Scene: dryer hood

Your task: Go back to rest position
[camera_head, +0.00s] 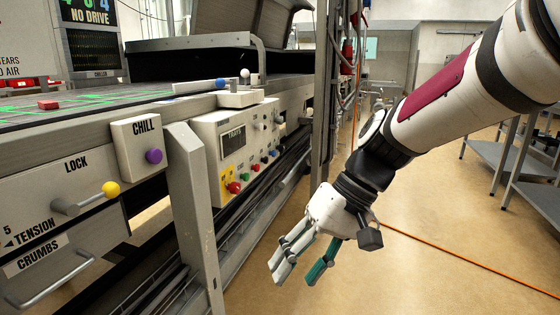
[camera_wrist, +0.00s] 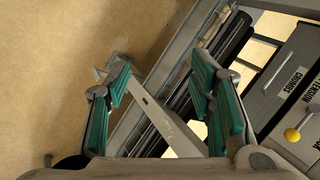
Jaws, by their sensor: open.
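My gripper (camera_head: 305,262) hangs from my arm in the head view, to the right of the machine and over the tan floor. Its fingers point down and to the left. In the wrist view my gripper (camera_wrist: 160,95) shows its green-padded fingers spread wide with nothing between them. A grey slanted leg of the machine (camera_wrist: 165,122) shows below, between the fingers. My gripper looks apart from the machine, with the floor in view around it. The dryer hood (camera_head: 200,42) stands at the back of the machine, its dark lid raised at a tilt.
The machine front carries a yellow-knobbed lever (camera_head: 110,189), a purple CHILL knob (camera_head: 154,156), a red button (camera_head: 233,187) and a CRUMBS drawer handle (camera_head: 50,282). An orange cable (camera_head: 470,264) lies across the floor. A metal table (camera_head: 535,185) stands at the right. Floor between is clear.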

